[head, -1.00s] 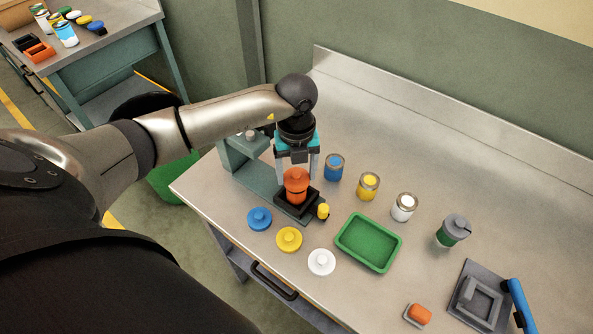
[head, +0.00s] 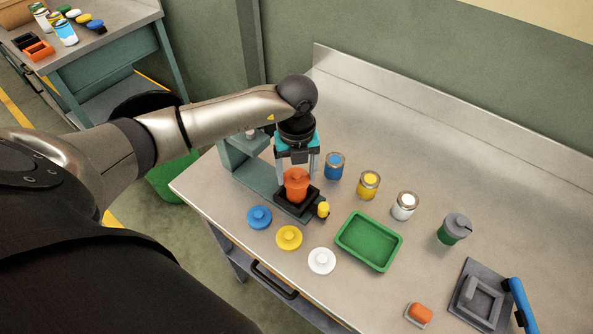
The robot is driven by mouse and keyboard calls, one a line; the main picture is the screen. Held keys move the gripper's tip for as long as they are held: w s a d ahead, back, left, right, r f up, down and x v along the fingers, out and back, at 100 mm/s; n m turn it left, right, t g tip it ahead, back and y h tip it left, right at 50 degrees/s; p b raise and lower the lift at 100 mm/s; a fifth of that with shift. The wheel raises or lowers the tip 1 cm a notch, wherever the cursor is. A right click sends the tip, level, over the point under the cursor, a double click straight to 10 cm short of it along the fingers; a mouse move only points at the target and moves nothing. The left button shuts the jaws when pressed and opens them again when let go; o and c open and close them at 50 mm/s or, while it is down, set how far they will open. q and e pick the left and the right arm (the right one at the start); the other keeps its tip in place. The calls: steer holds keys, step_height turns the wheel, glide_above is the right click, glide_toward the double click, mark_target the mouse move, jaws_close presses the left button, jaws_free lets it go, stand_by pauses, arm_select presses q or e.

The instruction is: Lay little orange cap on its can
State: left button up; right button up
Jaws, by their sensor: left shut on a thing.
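The little orange cap (head: 297,177) is between the fingers of my left gripper (head: 297,168), which is shut on it from above. Its orange can (head: 295,194) stands upright in a black holder (head: 291,209) on the green press-like stand (head: 252,180). The cap is directly over the can, and I see no clear gap between them. Whether it is fully seated I cannot tell. My right gripper is not in view.
Blue (head: 259,217), yellow (head: 289,238) and white (head: 321,261) caps lie in front. Blue (head: 335,167), yellow (head: 368,185) and white (head: 404,206) cans stand behind. A green tray (head: 346,251) is to the right. A yellow knob (head: 323,209) is beside the holder.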

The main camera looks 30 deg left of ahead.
arm_select(q)
steer(key=shift+f, duration=0.15)
stand_by(0.5)
steer(key=o, duration=1.2)
steer(key=shift+o, duration=0.2)
steer(key=shift+r+p, duration=2.9)
steer(key=shift+r, duration=0.65)
